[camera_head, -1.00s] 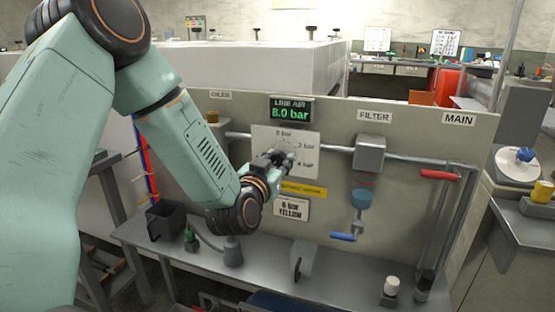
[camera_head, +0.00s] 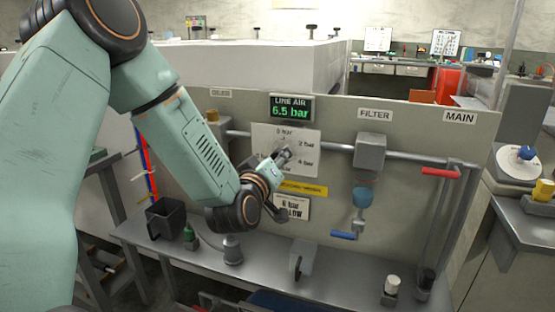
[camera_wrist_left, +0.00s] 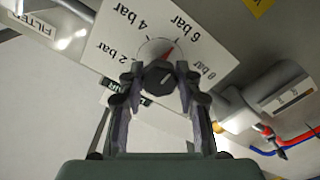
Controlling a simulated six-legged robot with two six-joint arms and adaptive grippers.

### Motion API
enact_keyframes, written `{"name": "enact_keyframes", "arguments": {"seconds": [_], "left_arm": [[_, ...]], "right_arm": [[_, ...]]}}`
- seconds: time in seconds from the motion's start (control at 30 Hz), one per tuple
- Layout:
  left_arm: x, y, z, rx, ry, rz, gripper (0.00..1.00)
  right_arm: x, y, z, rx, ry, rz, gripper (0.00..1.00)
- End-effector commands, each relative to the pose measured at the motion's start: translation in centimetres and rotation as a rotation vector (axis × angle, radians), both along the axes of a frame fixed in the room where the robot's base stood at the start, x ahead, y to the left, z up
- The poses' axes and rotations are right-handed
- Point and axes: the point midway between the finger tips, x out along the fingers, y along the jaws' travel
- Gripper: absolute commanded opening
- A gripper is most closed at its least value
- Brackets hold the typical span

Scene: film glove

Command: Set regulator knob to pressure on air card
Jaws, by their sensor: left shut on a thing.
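A red pointer (camera_wrist_left: 169,53) by the knob points close to the 6 bar mark. My left gripper (camera_wrist_left: 157,88) is shut on the knob, one finger on each side; in the head view it (camera_head: 281,156) reaches the dial plate from the left. The LINE AIR display (camera_head: 291,107) above reads 6.5 bar. The air card (camera_head: 293,207) below the plate reads 6 bar and yellow, partly hidden by my wrist. My right gripper is not in view.
A yellow strip (camera_head: 304,189) lies between plate and card. Right of the dial are the filter block (camera_head: 369,151), a blue-handled valve (camera_head: 344,235) and a red lever (camera_head: 440,173). A grey shelf (camera_head: 330,272) runs below, holding a dark bin (camera_head: 164,219) and small parts.

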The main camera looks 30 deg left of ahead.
Motion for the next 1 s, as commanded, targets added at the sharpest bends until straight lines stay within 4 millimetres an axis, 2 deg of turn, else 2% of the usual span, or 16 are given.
{"name": "enact_keyframes", "arguments": {"seconds": [0.57, 0.6, 0.87, 1.0], "left_arm": [[-0.08, -0.09, -0.22, -0.035, -0.001, -0.003, 0.03], [-0.08, -0.09, -0.22, -0.035, -0.001, -0.003, 0.35], [-0.04, -0.04, -0.11, -0.033, -0.004, -0.002, 0.57], [-0.02, -0.03, -0.07, -0.033, -0.006, 0.0, 0.58]], "right_arm": [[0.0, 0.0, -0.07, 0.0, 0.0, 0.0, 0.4], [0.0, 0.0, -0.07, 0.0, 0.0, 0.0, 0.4], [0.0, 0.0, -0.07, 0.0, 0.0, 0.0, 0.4], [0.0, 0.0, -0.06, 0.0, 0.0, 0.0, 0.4]]}}
